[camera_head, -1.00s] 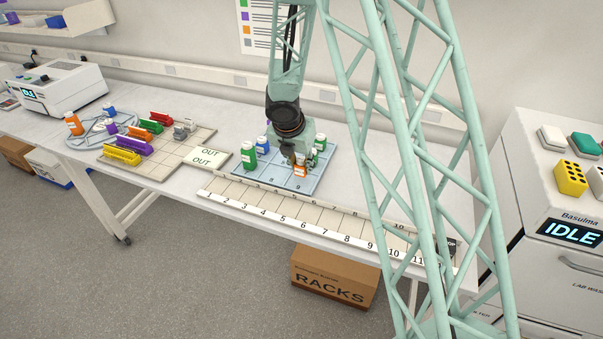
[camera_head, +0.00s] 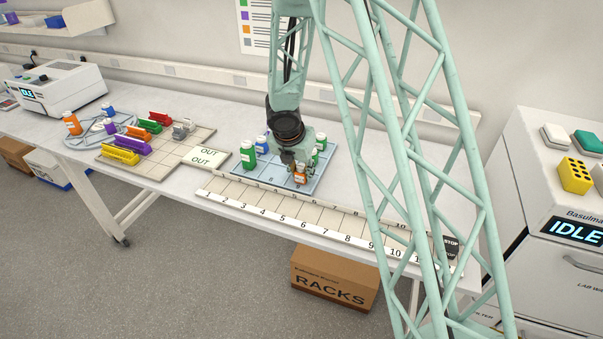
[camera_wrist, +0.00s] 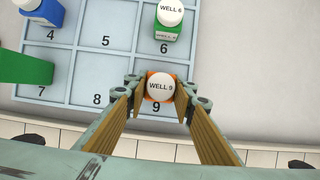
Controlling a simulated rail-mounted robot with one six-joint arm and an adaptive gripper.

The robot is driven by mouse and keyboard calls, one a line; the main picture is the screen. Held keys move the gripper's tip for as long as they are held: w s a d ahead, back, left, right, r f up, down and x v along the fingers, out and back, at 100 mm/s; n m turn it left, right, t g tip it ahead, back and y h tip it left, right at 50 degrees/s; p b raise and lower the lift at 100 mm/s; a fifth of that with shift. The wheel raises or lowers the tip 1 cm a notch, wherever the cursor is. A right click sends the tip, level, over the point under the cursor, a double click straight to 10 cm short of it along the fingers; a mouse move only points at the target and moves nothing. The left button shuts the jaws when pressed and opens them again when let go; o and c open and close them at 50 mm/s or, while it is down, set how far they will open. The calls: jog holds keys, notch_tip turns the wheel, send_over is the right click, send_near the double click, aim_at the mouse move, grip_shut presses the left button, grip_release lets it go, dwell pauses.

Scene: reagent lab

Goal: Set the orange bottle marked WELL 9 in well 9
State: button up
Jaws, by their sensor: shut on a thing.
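The orange bottle (camera_head: 300,176) has a white cap marked WELL 9, which shows in the wrist view (camera_wrist: 161,87). My gripper (camera_wrist: 160,86) is shut on it, one finger on each side. The blue tray (camera_head: 275,181) has numbered wells. In the wrist view the bottle is upright over the well 9 square, with the printed 9 just in front of it. Whether its base touches the tray is hidden.
A green bottle marked WELL 6 (camera_wrist: 168,36) stands in well 6, just behind. A blue bottle (camera_wrist: 48,12) is at well 4 and a green one (camera_wrist: 30,69) at well 7. Wells 5 and 8 are empty. A numbered strip (camera_head: 290,223) runs along the front.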

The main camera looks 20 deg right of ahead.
jog(key=shift+f, duration=0.15)
jog(key=o, duration=0.8)
jog(key=shift+o, duration=0.2)
jog(key=shift+r, duration=0.2)
jog(key=shift+s+a+r+p, duration=0.1)
jog(key=shift+r+p, duration=0.25)
jog(key=shift+r, duration=0.2)
jog(key=p+v, duration=0.4)
jog(key=v, duration=0.7)
jog(key=shift+a+f, duration=0.1)
